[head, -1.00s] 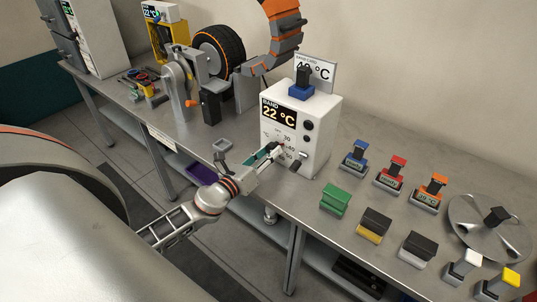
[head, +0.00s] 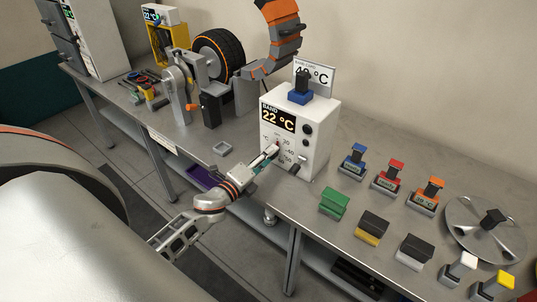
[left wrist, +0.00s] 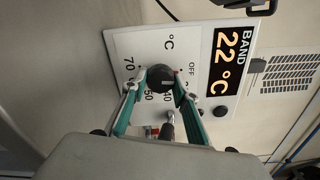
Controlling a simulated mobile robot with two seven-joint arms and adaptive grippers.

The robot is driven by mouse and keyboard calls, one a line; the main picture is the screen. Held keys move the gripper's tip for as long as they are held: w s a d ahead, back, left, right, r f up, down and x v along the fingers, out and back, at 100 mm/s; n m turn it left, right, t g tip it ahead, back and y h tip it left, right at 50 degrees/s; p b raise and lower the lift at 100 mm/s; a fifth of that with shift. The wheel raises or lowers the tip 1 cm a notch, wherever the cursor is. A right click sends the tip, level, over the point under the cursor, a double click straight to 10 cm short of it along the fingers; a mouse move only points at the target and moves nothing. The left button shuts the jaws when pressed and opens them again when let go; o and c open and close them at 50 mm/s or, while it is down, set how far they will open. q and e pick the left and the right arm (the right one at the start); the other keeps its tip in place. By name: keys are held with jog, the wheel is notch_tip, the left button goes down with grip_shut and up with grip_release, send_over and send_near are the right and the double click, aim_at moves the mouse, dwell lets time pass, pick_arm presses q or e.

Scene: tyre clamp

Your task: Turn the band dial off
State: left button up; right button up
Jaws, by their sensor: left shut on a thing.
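The white band unit (head: 312,150) stands on the bench and its display reads BAND 22 °C. Its dark round dial (left wrist: 160,78) sits on a printed scale with 40, 50, 60, 70 and OFF, seen sideways in the left wrist view. My left gripper (left wrist: 159,80) has its teal fingers on both sides of the dial, shut on it. In the head view the left gripper (head: 271,154) meets the unit's front and hides most of the dial. I cannot make out the dial's pointer mark. My right gripper is not in view.
A dark lever or knob (head: 295,169) sticks out low on the unit, close to my left gripper. A blue stamp-like block (head: 299,95) stands on top. Several coloured blocks and a round metal plate (head: 470,235) lie to the right. A tyre (head: 219,52) stands behind left.

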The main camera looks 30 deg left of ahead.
pick_arm(q)
jog(key=shift+r+n, duration=0.2)
jog(key=shift+n, duration=0.5)
jog(key=shift+a, duration=0.1)
jog(key=o, duration=1.1)
jog(key=shift+f, duration=0.1)
